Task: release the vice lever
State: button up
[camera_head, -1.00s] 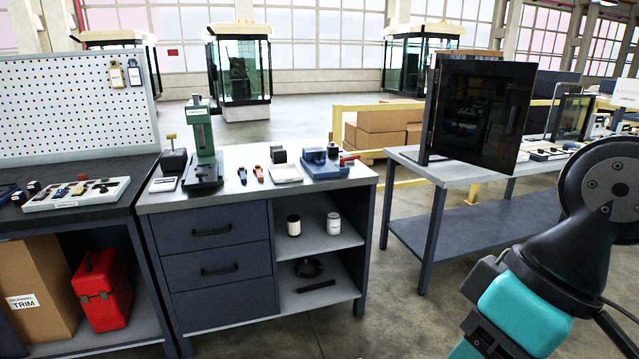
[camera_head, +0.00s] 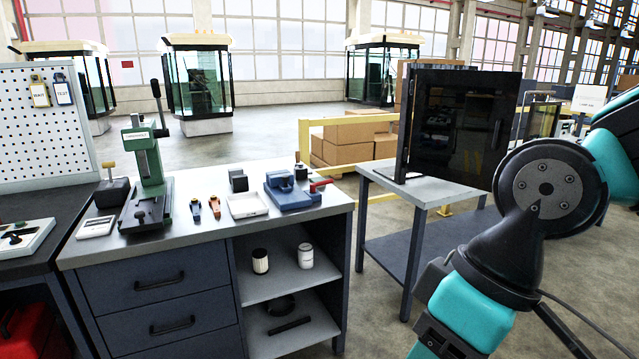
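A blue vice (camera_head: 290,192) sits on the grey top of the drawer bench (camera_head: 190,258), near its right end. Its red lever (camera_head: 320,184) sticks out at the vice's right side. Whether the vice holds anything is too small to tell. My arm fills the right side of the view, to the right of the bench and well apart from the vice. My gripper's fingers do not show in this view.
A green press (camera_head: 148,175) stands left on the bench. Small tools, a white tray (camera_head: 247,206) and a dark block lie between. A second table (camera_head: 440,190) with a dark cabinet (camera_head: 465,120) stands right. Floor shows between bench and table.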

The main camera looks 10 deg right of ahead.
aim_at(313, 186)
jog(key=u, duration=0.1)
jog(key=i, duration=0.95)
jog(key=u, duration=0.35)
